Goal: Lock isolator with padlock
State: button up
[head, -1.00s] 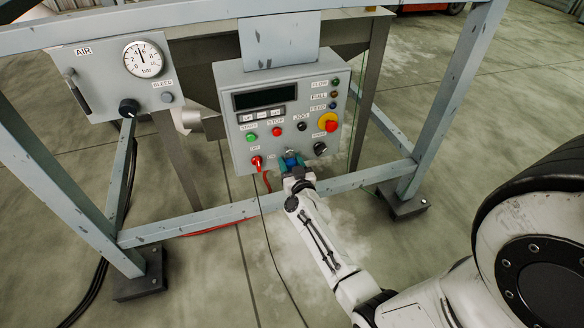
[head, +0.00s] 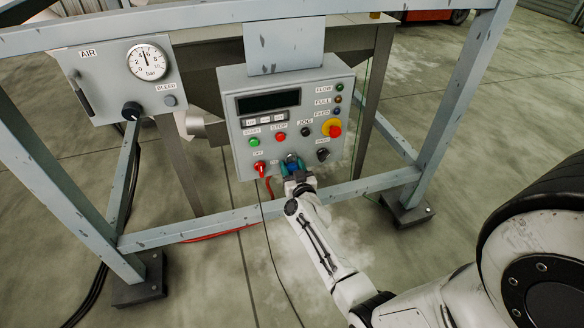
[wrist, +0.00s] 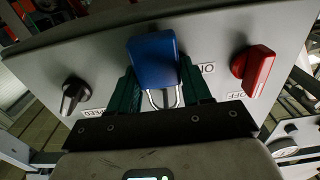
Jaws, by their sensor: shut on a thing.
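The isolator is a red rotary handle (head: 259,167) at the lower left of the grey control box (head: 240,100). In the wrist view the red handle (wrist: 254,70) is at the right, near ON and OFF labels. My gripper (head: 292,170) is in front of the box's lower edge, to the right of the isolator. It is shut on the blue padlock (wrist: 153,60), with a dark green finger on each side. The metal shackle (wrist: 165,98) shows at the padlock's lower end in the wrist view. The padlock is apart from the red handle. Whether the shackle is open cannot be told.
A black SPEED knob (wrist: 74,96) sits across from the isolator; a red and yellow stop button (head: 332,128) is above it. A grey frame rail (head: 230,217) passes below the box. An air panel (head: 115,85) with a gauge is at the left.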

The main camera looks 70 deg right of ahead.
jog(key=o, duration=1.1)
jog(key=shift+w, duration=0.1)
jog(key=shift+o, duration=0.2)
jog(key=shift+w, duration=0.1)
jog(key=shift+w+a+r, duration=0.1)
jog(key=shift+w, duration=0.05)
jog(key=shift+a, duration=0.1)
jog(key=shift+a, duration=0.25)
jog(key=s+d+p+v, duration=0.1)
jog(key=p+v, duration=0.2)
jog(key=v, duration=0.7)
jog(key=shift+s+a, duration=0.2)
jog(key=shift+s, duration=0.1)
